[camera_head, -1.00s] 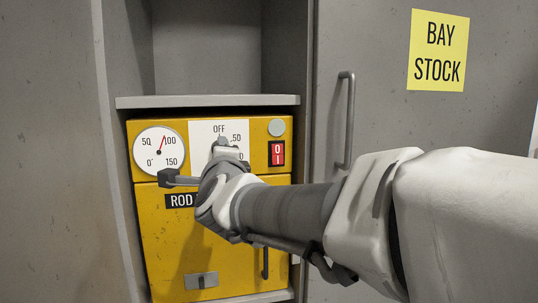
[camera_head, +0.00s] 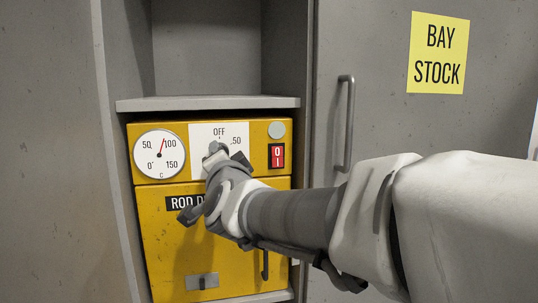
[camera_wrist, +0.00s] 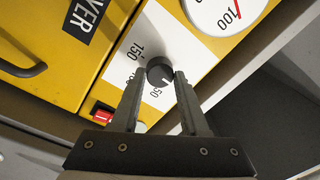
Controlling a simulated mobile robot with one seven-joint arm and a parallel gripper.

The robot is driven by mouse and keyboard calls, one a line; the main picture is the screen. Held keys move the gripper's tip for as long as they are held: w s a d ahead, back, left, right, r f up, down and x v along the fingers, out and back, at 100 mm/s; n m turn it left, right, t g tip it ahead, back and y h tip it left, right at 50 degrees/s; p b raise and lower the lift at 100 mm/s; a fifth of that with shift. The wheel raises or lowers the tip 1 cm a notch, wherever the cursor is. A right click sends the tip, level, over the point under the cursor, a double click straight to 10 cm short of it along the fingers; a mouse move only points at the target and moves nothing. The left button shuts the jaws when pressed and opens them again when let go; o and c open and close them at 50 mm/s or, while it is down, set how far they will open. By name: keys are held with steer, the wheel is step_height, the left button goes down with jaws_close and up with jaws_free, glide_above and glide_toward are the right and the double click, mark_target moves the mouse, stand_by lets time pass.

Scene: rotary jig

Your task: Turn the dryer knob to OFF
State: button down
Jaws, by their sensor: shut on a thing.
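The dryer knob (camera_wrist: 160,72) is a small dark round knob on the white dial plate (camera_head: 231,132) of the yellow rod dryer (camera_head: 165,235). In the wrist view my gripper (camera_wrist: 161,78) is shut on it, one finger at each side. A pale mark on the knob points to the lower right there, near the 50 label; 100 and 150 lie further to the left. OFF is hidden in the wrist view, but shows at the plate's top in the head view. There, my gripper (camera_head: 213,150) covers most of the dial.
A round gauge (camera_head: 159,153) left of the plate has its red needle just short of 100. A red switch (camera_head: 277,155) is at the right. A shelf edge (camera_head: 205,103) lies above the dryer. A cabinet door handle (camera_head: 346,125) stands to the right.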

stand_by(0.4)
steer(key=shift+c, duration=2)
jaws_free()
steer(key=shift+s, duration=0.15)
